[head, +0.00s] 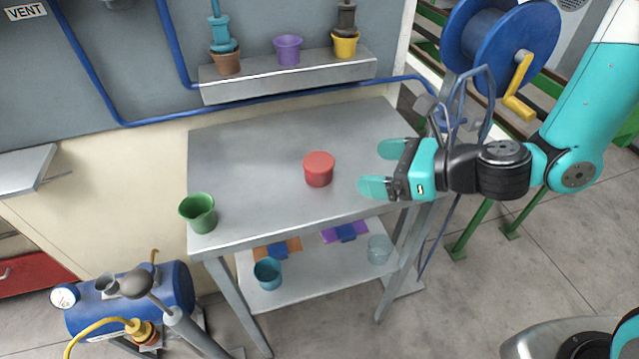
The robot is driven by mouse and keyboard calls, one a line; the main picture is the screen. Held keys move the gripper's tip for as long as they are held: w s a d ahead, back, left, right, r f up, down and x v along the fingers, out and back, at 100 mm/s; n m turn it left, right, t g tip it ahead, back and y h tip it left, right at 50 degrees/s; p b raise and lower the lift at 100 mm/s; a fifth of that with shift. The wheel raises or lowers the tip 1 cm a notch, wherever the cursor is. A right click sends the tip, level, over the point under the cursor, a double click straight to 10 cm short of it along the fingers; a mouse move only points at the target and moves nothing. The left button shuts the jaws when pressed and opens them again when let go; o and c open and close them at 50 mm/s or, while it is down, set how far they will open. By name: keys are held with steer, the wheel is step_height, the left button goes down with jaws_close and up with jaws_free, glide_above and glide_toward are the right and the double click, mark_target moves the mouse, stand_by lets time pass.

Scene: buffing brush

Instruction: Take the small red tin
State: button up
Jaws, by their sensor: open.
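The small red tin (319,169) stands upright on the grey metal table (250,160), near the middle of its top. It looks closed on top. My gripper (374,168) is open and empty at the table's right side. Its two teal fingers point left toward the tin, with a clear gap between fingertips and tin. Nothing hides the tin.
A green cup (198,213) stands at the table's front left corner. A shelf (290,85) behind holds a purple cup (288,50) and two other pots. The lower shelf holds a blue cup (268,272) and a clear cup (379,249). A blue hose reel (500,45) stands behind my arm.

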mark_target(325, 165)
steer(key=p+x, duration=0.1)
steer(key=x, duration=0.5)
steer(key=shift+a+p, duration=0.15)
steer(key=shift+p, duration=0.25)
steer(key=p+x, duration=0.1)
steer(key=x, duration=0.5)
steer(key=shift+w+a+p, duration=0.15)
steer(key=shift+w+p, duration=0.05)
steer(key=shift+p, duration=0.1)
steer(key=shift+c, duration=0.3)
steer(key=c, duration=1)
